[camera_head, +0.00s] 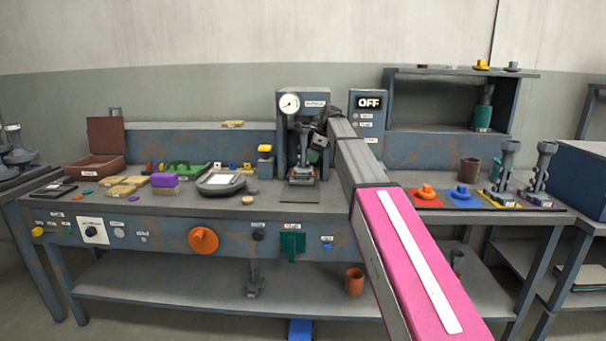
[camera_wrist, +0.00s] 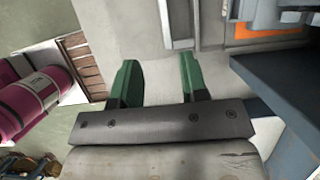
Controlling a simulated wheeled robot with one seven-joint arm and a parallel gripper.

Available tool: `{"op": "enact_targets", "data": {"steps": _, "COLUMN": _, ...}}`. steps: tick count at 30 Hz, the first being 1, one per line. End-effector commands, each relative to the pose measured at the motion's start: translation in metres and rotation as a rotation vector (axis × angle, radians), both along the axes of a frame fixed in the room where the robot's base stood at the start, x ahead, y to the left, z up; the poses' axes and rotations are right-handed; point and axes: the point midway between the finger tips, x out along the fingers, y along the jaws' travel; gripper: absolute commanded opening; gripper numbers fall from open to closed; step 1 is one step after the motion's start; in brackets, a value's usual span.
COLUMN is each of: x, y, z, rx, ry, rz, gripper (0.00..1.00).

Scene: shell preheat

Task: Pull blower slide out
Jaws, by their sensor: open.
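My gripper (camera_wrist: 157,80) is open in the wrist view, with two green fingers apart and nothing between them. In the head view my arm reaches to the gauge machine (camera_head: 303,98) at the middle of the bench, and the gripper is small and partly hidden beside its front. I cannot tell which part is the blower slide.
An OFF display box (camera_head: 369,102) stands behind my arm. A large orange knob (camera_head: 203,239) is on the front panel. Grey upright tools (camera_head: 508,160) stand at the right end.

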Motion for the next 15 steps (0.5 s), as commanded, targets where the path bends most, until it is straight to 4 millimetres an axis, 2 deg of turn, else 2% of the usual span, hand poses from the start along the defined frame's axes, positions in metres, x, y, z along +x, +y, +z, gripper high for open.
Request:
{"op": "enact_targets", "data": {"steps": 7, "x": -0.001, "y": 0.004, "z": -0.011, "rx": 0.000, "ry": 0.001, "rz": 0.000, "gripper": 0.40}}
{"op": "enact_targets", "data": {"steps": 15, "x": 0.000, "y": 0.021, "z": -0.053, "rx": -0.001, "ry": 0.002, "rz": 0.001, "gripper": 0.40}}
